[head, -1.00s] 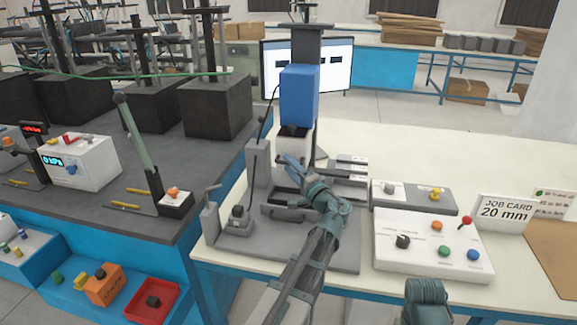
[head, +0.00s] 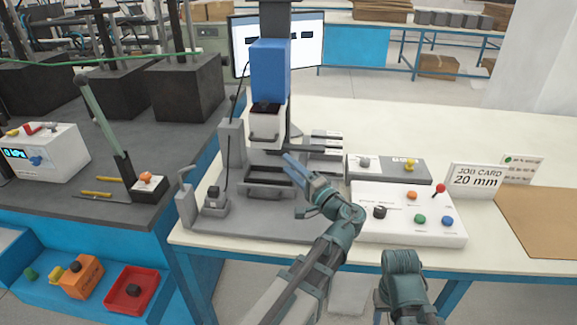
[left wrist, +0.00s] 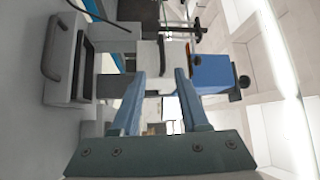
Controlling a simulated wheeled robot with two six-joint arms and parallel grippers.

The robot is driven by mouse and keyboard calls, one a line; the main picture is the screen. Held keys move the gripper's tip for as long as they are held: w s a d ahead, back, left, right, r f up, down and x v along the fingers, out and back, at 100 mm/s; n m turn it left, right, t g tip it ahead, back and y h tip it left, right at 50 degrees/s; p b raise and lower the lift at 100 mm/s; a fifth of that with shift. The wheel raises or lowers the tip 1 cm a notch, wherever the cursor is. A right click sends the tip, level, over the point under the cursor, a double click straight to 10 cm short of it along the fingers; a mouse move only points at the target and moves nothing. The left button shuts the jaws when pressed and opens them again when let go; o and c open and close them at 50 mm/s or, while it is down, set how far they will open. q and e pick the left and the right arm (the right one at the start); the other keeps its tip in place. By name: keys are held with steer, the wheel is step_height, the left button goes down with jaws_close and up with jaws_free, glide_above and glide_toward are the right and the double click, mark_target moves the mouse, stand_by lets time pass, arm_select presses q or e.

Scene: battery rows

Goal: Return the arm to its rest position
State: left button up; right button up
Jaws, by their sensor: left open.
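My left arm reaches in from the bottom of the head view. Its gripper (head: 300,186) is over the front of the press base, right of the dark tray (head: 268,190). The left wrist view shows the two blue fingers (left wrist: 160,100) apart, with nothing between them. The press with its blue head (head: 269,72) stands behind the gripper; the blue head also shows in the left wrist view (left wrist: 212,74). My right arm shows only as a green link at the bottom right of the head view; its gripper is not seen.
A white control box (head: 408,215) with knobs and a red lever stands close right of the left gripper. A grey switch box (head: 385,168) is behind it. A job card (head: 475,180) reading 20 mm stands further right. The table behind them is clear.

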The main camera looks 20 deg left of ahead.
stand_by(0.3)
arm_select(q)
steer(key=s+d+f+n+g+h+p, duration=0.1)
steer(key=s+d+f+g+h+p, duration=0.5)
steer(key=f, duration=0.4)
steer(key=s+d+f+g+h+p, duration=0.1)
steer(key=s+d+f+h+p, duration=0.1)
steer(key=s+d+h, duration=0.3)
steer(key=s+d+f+g+h+p, duration=0.2)
steer(key=s+d+h, duration=0.3)
steer(key=s+d, duration=0.3)
steer(key=d, duration=0.2)
steer(key=shift+d+m, duration=0.3)
steer(key=shift+d, duration=0.1)
